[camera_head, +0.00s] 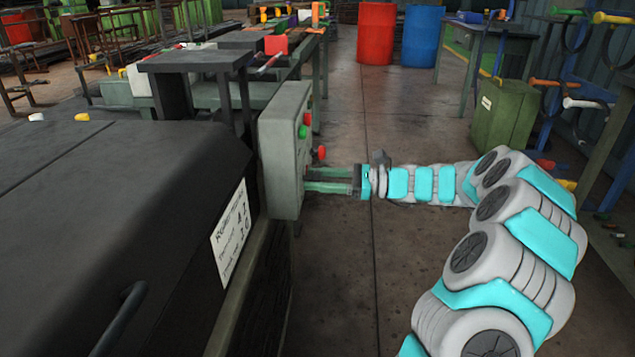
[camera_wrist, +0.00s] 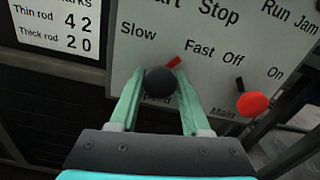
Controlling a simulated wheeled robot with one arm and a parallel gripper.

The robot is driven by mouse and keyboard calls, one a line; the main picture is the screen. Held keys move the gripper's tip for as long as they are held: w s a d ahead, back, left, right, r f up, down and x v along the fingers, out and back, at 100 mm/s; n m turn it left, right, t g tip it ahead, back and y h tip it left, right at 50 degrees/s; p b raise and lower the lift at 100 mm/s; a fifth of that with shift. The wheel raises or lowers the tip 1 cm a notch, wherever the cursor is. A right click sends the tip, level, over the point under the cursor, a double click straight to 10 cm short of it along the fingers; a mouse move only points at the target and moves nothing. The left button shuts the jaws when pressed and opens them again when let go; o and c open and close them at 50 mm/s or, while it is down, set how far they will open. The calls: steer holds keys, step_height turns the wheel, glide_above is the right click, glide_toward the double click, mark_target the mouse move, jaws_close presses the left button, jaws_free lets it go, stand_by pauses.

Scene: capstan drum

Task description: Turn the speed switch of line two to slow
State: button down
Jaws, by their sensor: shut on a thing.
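The speed switch (camera_wrist: 160,83) is a round black knob with a red pointer on the control panel in the wrist view. Its pointer tips up and to the right, between the words Slow on the left and Fast on the right, nearer Fast. My gripper (camera_wrist: 159,92) has its pale green fingers on either side of the knob and is shut on it. The label below the knob is mostly hidden. In the head view my gripper (camera_head: 309,180) reaches the face of the grey control box (camera_head: 282,150) from the right; the knob is hard to make out there.
A red-ended switch (camera_wrist: 252,103) marked Off, On and Main is close right of my gripper. A white plate (camera_wrist: 60,25) with rod numbers is at upper left. A black-covered machine (camera_head: 110,190) stands left of the box. Open floor (camera_head: 390,270) lies to the right.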

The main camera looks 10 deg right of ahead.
steer(key=n+b, duration=0.3)
steer(key=n, duration=0.1)
steer(key=shift+f+n, duration=0.15)
steer(key=shift+n, duration=0.15)
steer(key=n+b, duration=0.3)
steer(key=shift+n, duration=0.3)
steer(key=n+b, duration=0.4)
steer(key=shift+w, duration=0.1)
steer(key=shift+n+b, duration=1.55)
steer(key=shift+n, duration=0.25)
steer(key=shift+r, duration=0.2)
steer(key=shift+c, duration=2)
jaws_free()
steer(key=shift+d, duration=0.1)
